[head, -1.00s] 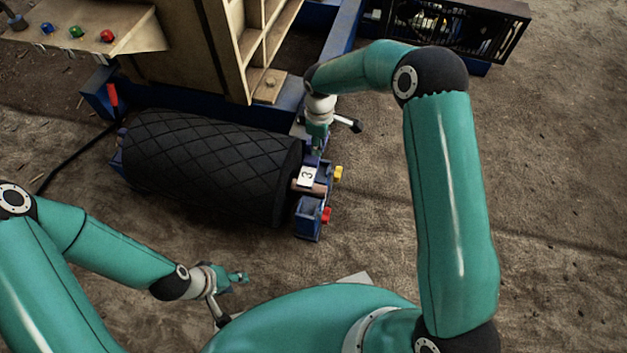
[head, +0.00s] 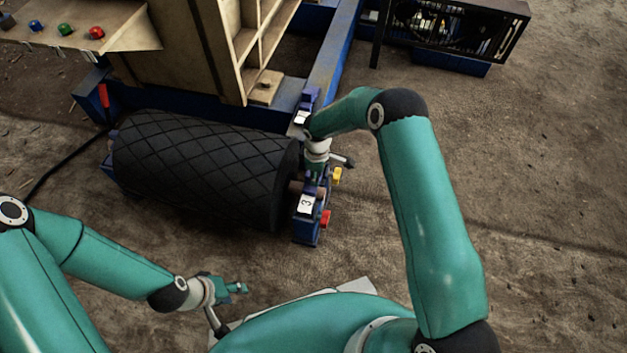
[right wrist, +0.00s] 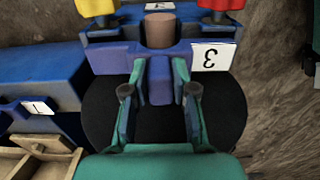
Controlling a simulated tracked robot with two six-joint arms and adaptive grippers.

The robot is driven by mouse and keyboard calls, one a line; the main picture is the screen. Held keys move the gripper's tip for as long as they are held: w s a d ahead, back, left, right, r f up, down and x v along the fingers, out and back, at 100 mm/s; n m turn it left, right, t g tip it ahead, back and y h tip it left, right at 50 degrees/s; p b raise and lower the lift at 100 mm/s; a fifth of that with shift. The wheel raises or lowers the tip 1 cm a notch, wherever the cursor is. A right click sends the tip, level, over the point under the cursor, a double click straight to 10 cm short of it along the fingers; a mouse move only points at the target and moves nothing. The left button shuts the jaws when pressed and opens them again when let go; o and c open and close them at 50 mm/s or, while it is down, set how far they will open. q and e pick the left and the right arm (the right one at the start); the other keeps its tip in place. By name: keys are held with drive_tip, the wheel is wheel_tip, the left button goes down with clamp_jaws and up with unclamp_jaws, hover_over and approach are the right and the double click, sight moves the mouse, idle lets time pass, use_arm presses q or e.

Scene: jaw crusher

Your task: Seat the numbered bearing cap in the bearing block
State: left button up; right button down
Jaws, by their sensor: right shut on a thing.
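My right gripper (head: 316,185) is shut on the blue-purple bearing cap (right wrist: 110,57), with its fingers around the raised middle rib. The cap's white tag reads 3 and also shows in the head view (head: 306,204). The blue bearing block (head: 307,232) stands at the right end of the black roller. It carries a yellow knob (right wrist: 97,8) and a red knob (right wrist: 220,5). The brown shaft (right wrist: 160,30) shows just beyond the cap in the right wrist view. I cannot tell whether the cap touches the block. My left gripper (head: 238,289) is empty and appears open, low in the head view.
The black roller (head: 195,170) lies left of the block. Another blue part (head: 307,100) with a white tag is on the blue frame behind; its tag (right wrist: 38,107) shows in the wrist view. The wooden housing (head: 185,60) rises behind. Ground on the right is open.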

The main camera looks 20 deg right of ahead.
drive_tip(key=shift+f, duration=1.15)
drive_tip(key=shift+f+b, duration=0.1)
drive_tip(key=shift+b, duration=0.2)
drive_tip(key=c, duration=0.9)
unclamp_jaws()
